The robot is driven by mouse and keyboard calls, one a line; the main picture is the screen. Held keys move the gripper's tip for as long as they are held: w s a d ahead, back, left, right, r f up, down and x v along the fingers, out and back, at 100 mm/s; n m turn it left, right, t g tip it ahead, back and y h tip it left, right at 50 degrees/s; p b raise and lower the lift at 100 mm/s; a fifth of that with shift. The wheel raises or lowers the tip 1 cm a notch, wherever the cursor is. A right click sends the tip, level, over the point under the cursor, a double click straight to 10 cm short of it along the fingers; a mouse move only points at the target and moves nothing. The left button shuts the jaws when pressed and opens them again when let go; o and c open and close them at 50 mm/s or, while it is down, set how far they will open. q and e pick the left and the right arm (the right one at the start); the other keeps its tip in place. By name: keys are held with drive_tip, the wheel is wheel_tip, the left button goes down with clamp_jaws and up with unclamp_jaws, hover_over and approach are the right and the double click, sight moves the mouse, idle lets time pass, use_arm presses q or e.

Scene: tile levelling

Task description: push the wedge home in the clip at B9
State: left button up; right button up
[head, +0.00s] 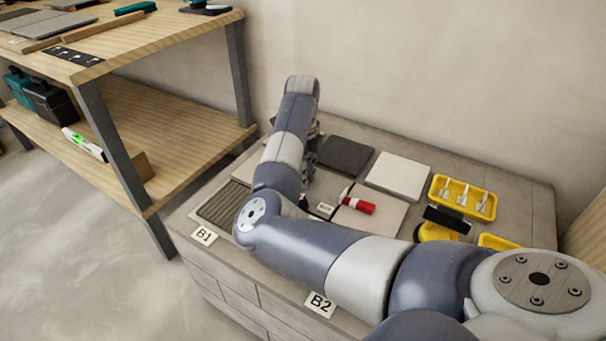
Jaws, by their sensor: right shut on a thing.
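My right arm comes in from the lower right and bends up over the tiled bench. My right gripper (313,143) shows only as dark parts at the far end of the arm, low over the tiles. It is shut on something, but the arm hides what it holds. A clip with a wedge at B9 cannot be made out. A red-handled tool (358,205) lies on a light tile near the middle. My left gripper is not in view.
The bench carries a dark tile (345,155), a pale tile (398,175) and a ribbed grey patch (222,207). A yellow tray (437,189) holds several white pieces. Labels B1 (204,235) and B2 (320,304) sit on the front edge. A wooden shelf table (150,45) stands left.

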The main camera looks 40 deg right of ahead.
drive_tip(key=shift+w+r, duration=0.15)
drive_tip(key=o, duration=0.8)
wheel_tip(320, 180, up, 12)
drive_tip(key=shift+f, duration=0.1)
